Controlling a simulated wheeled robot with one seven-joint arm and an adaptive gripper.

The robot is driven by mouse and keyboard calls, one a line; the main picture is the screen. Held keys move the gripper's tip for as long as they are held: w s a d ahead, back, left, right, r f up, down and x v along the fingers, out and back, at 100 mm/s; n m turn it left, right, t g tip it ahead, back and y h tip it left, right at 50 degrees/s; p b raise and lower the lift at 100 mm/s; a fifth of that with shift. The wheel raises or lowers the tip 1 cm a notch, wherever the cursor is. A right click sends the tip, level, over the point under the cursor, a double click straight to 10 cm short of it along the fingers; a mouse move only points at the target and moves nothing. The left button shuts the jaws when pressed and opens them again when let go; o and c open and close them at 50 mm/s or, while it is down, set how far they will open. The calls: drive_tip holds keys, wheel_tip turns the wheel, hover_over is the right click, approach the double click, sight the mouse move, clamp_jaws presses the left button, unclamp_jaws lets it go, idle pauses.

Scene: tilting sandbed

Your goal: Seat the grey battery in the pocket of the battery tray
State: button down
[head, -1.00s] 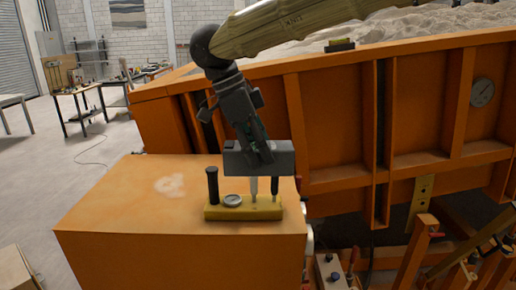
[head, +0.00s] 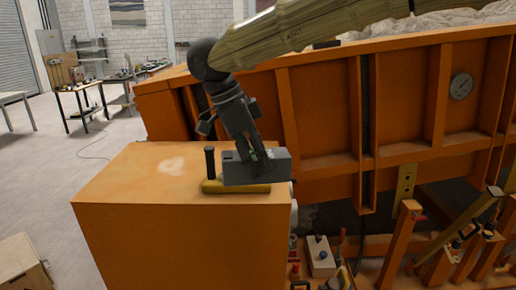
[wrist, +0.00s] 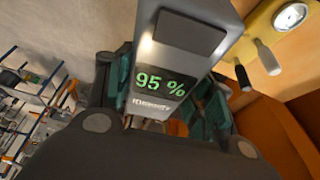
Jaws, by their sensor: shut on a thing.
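My gripper (wrist: 160,95) is shut on the grey battery (wrist: 185,40), a boxy block with a green "95 %" display. In the head view the battery (head: 270,169) hangs below my gripper (head: 252,150), in front of the right part of a yellow block (head: 222,188). In the wrist view the battery appears apart from this yellow block (wrist: 256,18), which lies to its upper right. I cannot pick out the battery tray or its pocket in either view.
The cabinet top is clear to the left. The large orange sandbed (head: 330,115) rises behind, with clamps and struts at lower right.

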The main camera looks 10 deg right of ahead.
drive_tip(key=a+f+n+t+y, duration=0.2)
drive_tip(key=f+n, duration=0.7)
drive_tip(key=f, duration=0.7)
drive_tip(key=a+f+n+t+y, duration=0.2)
drive_tip(key=f+n, duration=0.7)
drive_tip(key=f, duration=0.8)
drive_tip(key=shift+w+a+f+n+t, duration=0.2)
drive_tip(key=shift+a+n+t, duration=0.25)
drive_tip(key=shift+a, duration=0.3)
drive_tip(key=shift+s+r, duration=0.1)
